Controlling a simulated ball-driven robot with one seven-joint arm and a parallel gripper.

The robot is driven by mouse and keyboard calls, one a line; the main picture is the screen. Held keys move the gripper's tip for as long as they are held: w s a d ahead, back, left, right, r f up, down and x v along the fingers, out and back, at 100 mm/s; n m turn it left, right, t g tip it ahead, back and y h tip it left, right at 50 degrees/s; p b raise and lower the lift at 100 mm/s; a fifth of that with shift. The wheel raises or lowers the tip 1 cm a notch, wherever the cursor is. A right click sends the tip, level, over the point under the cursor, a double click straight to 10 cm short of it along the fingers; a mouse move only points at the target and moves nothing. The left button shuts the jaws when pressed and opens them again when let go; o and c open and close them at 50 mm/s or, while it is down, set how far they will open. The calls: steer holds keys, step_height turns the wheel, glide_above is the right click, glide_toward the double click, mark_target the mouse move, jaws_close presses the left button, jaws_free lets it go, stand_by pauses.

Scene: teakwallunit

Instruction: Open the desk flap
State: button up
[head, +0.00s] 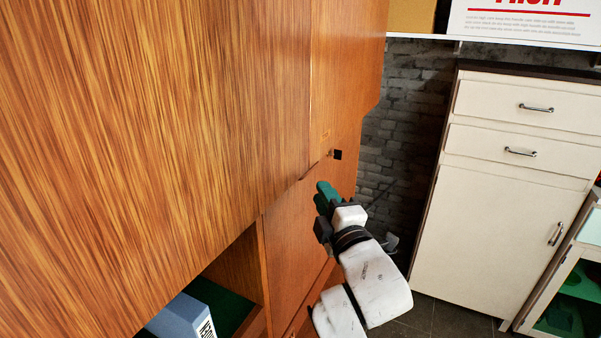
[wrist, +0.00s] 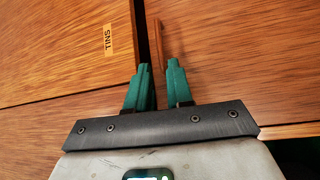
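The teak wall unit (head: 150,120) fills the left of the head view, with flat wooden panels and seams. I cannot tell for sure which panel is the desk flap; the panel (wrist: 60,50) labelled "TINS" (wrist: 108,40) is on the left in the wrist view. A thin wooden strip (wrist: 157,40) stands beside a dark gap at that panel's edge. My gripper (wrist: 160,68) has its two teal fingers apart, one on each side of the strip's line. Contact with the strip cannot be made out. The gripper (head: 324,190) is close to the unit's front in the head view.
An open compartment (head: 235,275) with a blue-grey box (head: 185,318) lies low in the unit. A small dark square (head: 337,154) sits on the front. A white cabinet (head: 500,200) stands at right, with floor (head: 440,318) before it.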

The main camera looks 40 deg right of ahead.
steer(key=p+x, duration=0.2)
steer(key=x, duration=0.6)
steer(key=shift+d, duration=0.15)
steer(key=shift+w, duration=0.1)
steer(key=shift+c, duration=0.3)
jaws_close()
